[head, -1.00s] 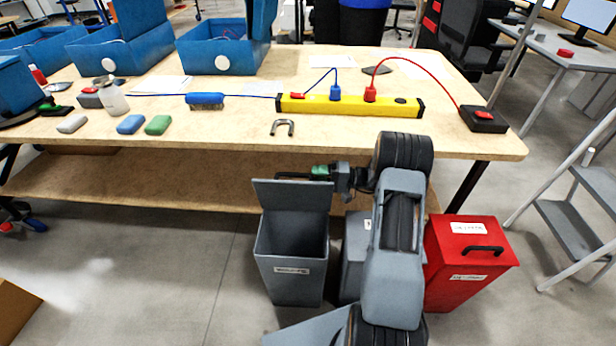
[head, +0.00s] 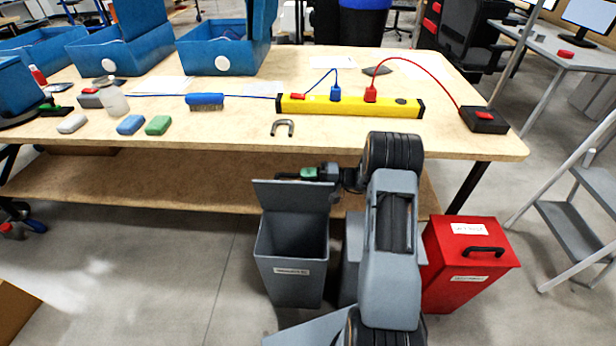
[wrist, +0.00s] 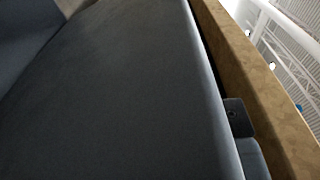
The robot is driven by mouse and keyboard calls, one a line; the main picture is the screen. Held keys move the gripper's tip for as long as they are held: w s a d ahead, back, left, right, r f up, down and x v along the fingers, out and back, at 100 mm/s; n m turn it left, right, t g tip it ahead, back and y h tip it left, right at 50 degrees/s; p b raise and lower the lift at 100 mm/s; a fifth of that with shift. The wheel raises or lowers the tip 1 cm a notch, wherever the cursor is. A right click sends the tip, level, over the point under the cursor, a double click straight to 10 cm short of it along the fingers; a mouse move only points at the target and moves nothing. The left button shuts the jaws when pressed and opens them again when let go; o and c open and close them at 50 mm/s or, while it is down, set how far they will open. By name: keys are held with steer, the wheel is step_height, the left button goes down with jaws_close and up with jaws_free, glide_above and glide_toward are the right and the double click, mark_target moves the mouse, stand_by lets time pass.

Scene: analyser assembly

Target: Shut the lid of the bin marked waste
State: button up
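An open grey bin (head: 291,278) stands on the floor in front of the table, with a white label too small to read. Its grey lid (head: 291,196) is raised nearly upright at the back. My gripper (head: 291,175) is at the lid's top edge, on the table side, with its fingers pointing left and partly hidden by the lid. Whether it touches the lid, and whether it is open or shut, I cannot tell. In the wrist view a broad dark grey panel, apparently the lid (wrist: 110,90), fills most of the picture.
A second grey bin (head: 351,262) is mostly hidden behind my arm. A red bin (head: 462,262) with a black handle and shut lid stands to its right. The wooden table (head: 230,134) edge is close above my gripper, with a lower shelf (head: 150,180) behind.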

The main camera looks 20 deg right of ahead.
steer(key=shift+r, duration=0.15)
jaws_close()
